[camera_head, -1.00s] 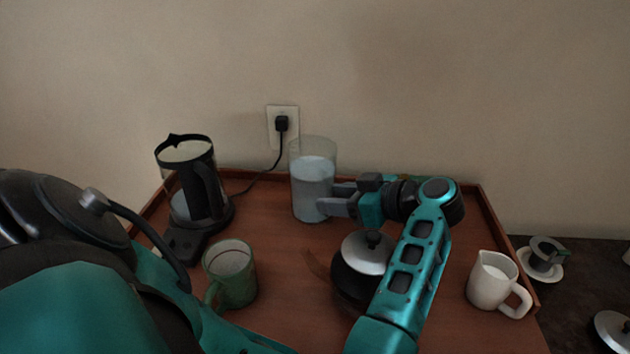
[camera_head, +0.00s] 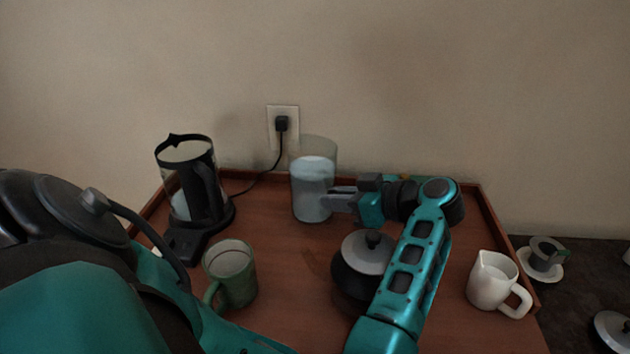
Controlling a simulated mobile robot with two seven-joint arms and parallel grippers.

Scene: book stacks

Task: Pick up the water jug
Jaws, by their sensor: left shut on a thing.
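The water jug (camera_head: 312,178) is a clear, tall glass vessel partly filled with water. It stands upright at the back of the brown wooden tray, below the wall outlet. The exact part held, possibly a handle, is hidden by the fingers. The jug appears to rest on the tray. My right gripper is not in view.
The wooden tray (camera_head: 285,270) has raised edges. A black kettle (camera_head: 205,205) stands left, corded to the outlet (camera_head: 283,125). A green mug (camera_head: 235,280) is in front. A black pot with a silver lid (camera_head: 366,252) sits under my arm. A white pitcher (camera_head: 492,280) stands right.

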